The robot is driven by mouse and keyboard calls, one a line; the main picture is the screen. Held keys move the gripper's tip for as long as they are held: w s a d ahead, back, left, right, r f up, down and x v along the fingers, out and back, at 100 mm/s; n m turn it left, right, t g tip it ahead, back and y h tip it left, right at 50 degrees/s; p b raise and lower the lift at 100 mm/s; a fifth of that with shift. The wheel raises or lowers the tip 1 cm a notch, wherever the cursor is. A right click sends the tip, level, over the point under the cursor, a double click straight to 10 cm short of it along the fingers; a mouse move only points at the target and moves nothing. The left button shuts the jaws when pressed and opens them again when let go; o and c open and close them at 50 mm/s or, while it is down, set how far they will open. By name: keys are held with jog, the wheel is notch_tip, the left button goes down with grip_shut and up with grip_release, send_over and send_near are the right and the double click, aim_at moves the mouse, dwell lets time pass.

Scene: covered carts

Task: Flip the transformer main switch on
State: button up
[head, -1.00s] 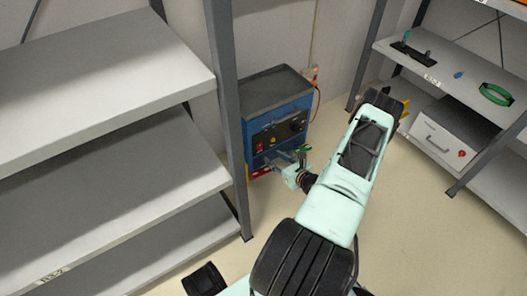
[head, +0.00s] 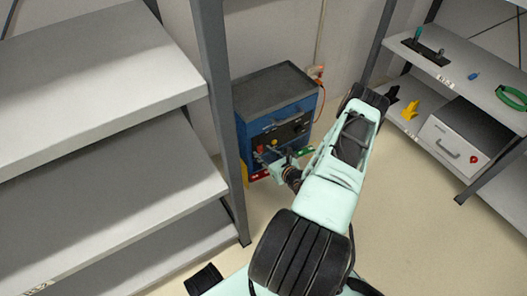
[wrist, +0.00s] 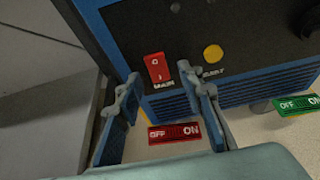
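The transformer is a blue box with a dark grey top (head: 272,84), standing on the floor behind the shelf post in the head view. In the wrist view its dark front panel carries a red rocker switch (wrist: 157,67) labelled MAIN. The switch is marked 0 above and I below; which side is pressed is unclear. My gripper (wrist: 160,74) is open, with one finger on each side of the switch in that view and nothing between them. Contact with the panel cannot be told. In the head view my gripper (head: 270,158) is in front of the panel's lower left.
A yellow button (wrist: 213,53) sits right of the switch. A red OFF/ON plate (wrist: 174,132) and a green one (wrist: 297,105) show lower down. A grey shelf (head: 110,165) and its post (head: 222,120) stand left. Another rack holds a white box (head: 458,140) at right.

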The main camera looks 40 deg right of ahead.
jog(key=shift+w, duration=0.15)
jog(key=shift+c, duration=0.2)
grip_shut()
jog(key=shift+f+t, duration=0.3)
jog(key=shift+t, duration=0.3)
jog(key=shift+f+t, duration=0.15)
jog(key=shift+t, duration=0.75)
jog(key=shift+o, duration=0.2)
grip_release()
